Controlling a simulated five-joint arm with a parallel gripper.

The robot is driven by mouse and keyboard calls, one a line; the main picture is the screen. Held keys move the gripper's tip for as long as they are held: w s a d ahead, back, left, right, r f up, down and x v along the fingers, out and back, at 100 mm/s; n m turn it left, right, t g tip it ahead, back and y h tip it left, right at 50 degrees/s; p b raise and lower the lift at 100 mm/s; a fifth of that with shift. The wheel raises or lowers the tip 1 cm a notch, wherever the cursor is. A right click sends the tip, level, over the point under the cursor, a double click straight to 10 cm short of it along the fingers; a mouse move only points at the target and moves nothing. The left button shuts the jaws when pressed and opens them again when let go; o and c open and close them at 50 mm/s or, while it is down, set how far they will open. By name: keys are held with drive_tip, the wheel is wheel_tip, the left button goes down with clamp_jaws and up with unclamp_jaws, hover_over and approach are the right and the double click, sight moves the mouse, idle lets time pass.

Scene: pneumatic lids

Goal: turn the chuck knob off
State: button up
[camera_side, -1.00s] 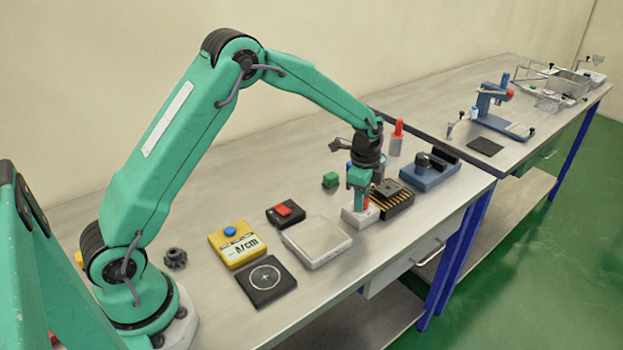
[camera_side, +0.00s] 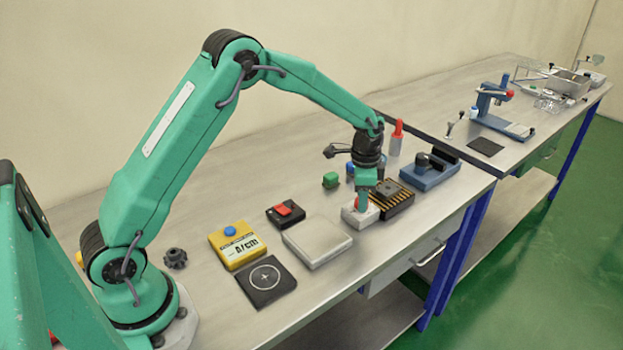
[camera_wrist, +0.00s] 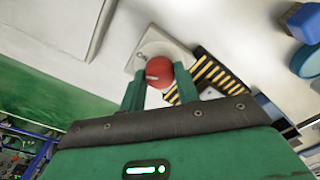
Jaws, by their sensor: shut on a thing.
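The chuck knob (camera_wrist: 159,69) is round and red, with a small pale mark on its face. It sits on a light grey square base (camera_wrist: 172,47). In the side view the knob (camera_side: 362,204) shows just under my gripper, and its base (camera_side: 358,219) rests on the bench. My gripper (camera_wrist: 160,84) is shut on the knob, with one green finger on each side of it. In the side view my gripper (camera_side: 362,199) points straight down onto the knob, and the fingers hide part of it.
A black block with gold stripes (camera_side: 399,205) stands close beside the knob's base on the right. A pale flat plate (camera_side: 317,243) lies to the left. A blue fixture (camera_side: 428,176) stands farther right.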

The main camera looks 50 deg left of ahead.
drive_tip(key=n, duration=0.7)
drive_tip(key=shift+s+d, duration=0.1)
drive_tip(key=n, duration=0.6)
drive_tip(key=shift+f+g, duration=0.1)
drive_tip(key=shift+g, duration=0.3)
drive_tip(key=shift+n, duration=0.3)
drive_tip(key=o, duration=1)
drive_tip(key=shift+c, duration=0.2)
drive_tip(key=shift+r, duration=0.7)
drive_tip(key=shift+w+r, duration=0.2)
drive_tip(key=shift+r, duration=3)
